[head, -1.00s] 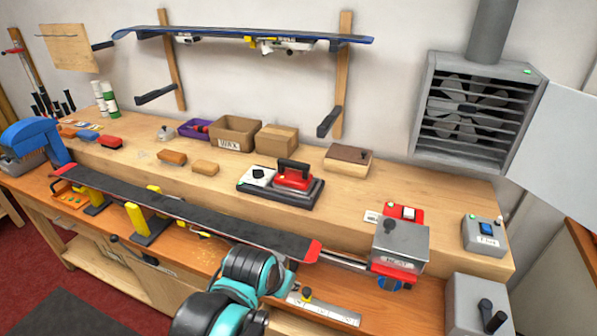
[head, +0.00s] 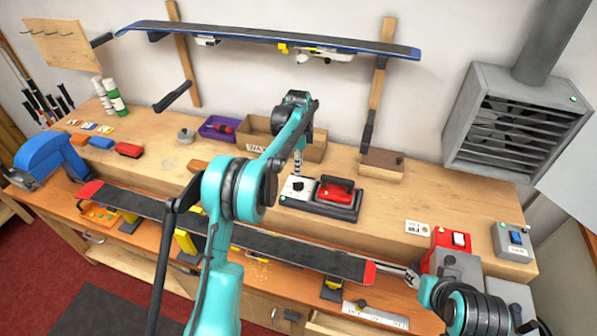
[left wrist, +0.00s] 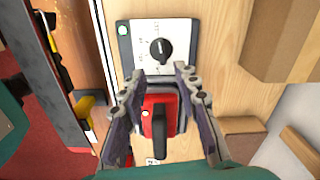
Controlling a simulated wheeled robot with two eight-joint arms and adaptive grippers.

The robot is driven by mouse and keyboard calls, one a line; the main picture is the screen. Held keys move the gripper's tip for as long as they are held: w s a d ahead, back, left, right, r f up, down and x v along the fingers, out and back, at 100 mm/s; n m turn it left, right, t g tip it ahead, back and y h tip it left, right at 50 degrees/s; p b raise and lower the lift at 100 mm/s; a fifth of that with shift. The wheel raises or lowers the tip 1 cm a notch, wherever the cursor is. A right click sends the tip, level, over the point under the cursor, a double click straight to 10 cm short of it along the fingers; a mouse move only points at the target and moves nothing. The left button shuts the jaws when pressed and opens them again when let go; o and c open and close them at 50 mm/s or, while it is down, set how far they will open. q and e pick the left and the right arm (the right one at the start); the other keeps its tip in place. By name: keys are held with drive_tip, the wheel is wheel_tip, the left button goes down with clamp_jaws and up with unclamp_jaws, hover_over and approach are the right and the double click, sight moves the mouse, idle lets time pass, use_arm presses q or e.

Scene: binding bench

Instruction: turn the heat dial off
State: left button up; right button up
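The heat dial (left wrist: 161,50) is a round black knob on a white panel with a lit green lamp beside it, seen in the left wrist view. In the head view its panel (head: 297,188) is at the left end of the black iron stand, beside the red iron (head: 336,190). My left gripper (left wrist: 160,72) is open and empty above the stand, its fingers spread on both sides of the iron's front, just short of the dial. In the head view the left gripper (head: 298,163) points down over the panel.
A cardboard box (head: 261,135) and a purple tray (head: 218,128) stand behind the stand. A wood-topped block (head: 382,164) is to its right. A long dark ski (head: 235,232) with red tips lies in front. The shelf's right part is largely clear.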

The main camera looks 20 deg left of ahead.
sight(298, 182)
use_arm(q)
drive_tip(key=shift+w+a+f, duration=0.1)
drive_tip(key=shift+w+f, duration=0.1)
drive_tip(key=shift+f, duration=0.15)
wheel_tip(298, 182, down, 8)
drive_tip(key=shift+r+b, duration=0.15)
drive_tip(key=shift+b, duration=0.3)
clamp_jaws()
